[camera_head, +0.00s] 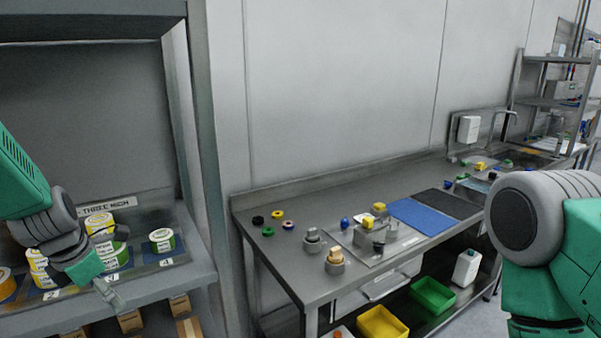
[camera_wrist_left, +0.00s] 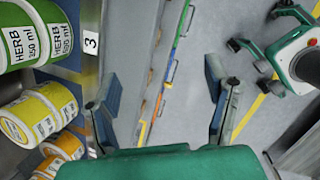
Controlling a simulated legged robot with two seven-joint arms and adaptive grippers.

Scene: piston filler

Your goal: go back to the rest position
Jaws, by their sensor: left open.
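My left gripper (camera_head: 108,292) is low at the left of the head view, at the front edge of the shelf with the labelled jars. In the left wrist view the left gripper (camera_wrist_left: 162,95) has its two fingers wide apart with nothing between them, only floor beyond. Green-labelled jars (camera_wrist_left: 22,40) and yellow-labelled jars (camera_wrist_left: 30,120) stand beside its left finger, apart from it as far as I can tell. My right arm (camera_head: 545,235) shows large at the right of the head view; its gripper is out of view.
The grey shelf (camera_head: 160,285) holds several jars, including a green-labelled one (camera_head: 162,240). A steel bench (camera_head: 290,270) carries small caps, fittings, a blue mat (camera_head: 425,217) and a dark mat (camera_head: 447,203). Yellow (camera_head: 382,323) and green (camera_head: 433,296) bins sit below.

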